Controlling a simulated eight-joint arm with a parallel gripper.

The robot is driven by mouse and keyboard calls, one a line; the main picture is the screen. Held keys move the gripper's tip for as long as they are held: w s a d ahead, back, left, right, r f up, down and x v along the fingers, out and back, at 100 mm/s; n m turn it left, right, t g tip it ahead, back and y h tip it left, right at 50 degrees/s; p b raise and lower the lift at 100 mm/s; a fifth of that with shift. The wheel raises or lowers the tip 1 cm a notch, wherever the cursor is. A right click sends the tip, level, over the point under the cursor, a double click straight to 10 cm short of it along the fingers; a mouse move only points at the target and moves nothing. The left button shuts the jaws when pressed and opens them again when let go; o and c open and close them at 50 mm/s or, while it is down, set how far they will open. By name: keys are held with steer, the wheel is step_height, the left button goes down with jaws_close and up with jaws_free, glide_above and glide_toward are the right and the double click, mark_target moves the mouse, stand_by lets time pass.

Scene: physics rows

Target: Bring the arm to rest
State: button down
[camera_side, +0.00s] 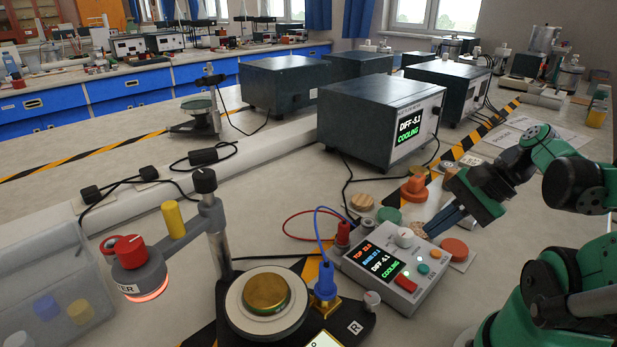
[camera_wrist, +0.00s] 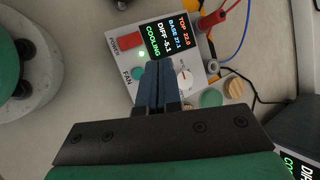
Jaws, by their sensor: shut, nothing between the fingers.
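My arm is green and black and reaches in from the right in the side view. My gripper (camera_side: 434,232) points down and left, its blue fingers together and empty. Its tips are close to the white knob (camera_side: 404,237) of the grey control box (camera_side: 425,290); I cannot tell if they touch.
A brass-topped round stage (camera_side: 265,292) and a lamp post (camera_side: 215,235) with a glowing red head stand left of the box. Red and blue leads run to the box area. A large display unit (camera_side: 380,120) stands behind. Orange, green and wooden knobs lie near the gripper.

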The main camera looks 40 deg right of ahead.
steer(key=shift+w+a+f+n, duration=0.1)
steer(key=shift+w+n, duration=0.1)
steer(key=shift+n, duration=0.3)
steer(key=w+a+n+h, duration=0.1)
steer(key=n, duration=0.2)
steer(key=w+a+n+h, duration=0.1)
steer(key=w+n, duration=0.1)
steer(key=n, duration=0.1)
steer(key=w+a+n+g+h, duration=0.1)
steer(key=w+n, duration=0.1)
steer(key=n, duration=0.1)
steer(key=shift+n+h, duration=0.3)
steer(key=shift+n, duration=0.1)
steer(key=w+a+r+n+t+h, duration=0.1)
steer(key=w+a+n, duration=0.3)
steer(key=n, duration=0.4)
steer(key=shift+w+a+r+t, duration=0.15)
steer(key=shift+a+r+t, duration=0.35)
steer(key=shift+r+t, duration=0.35)
steer(key=shift+d, duration=0.1)
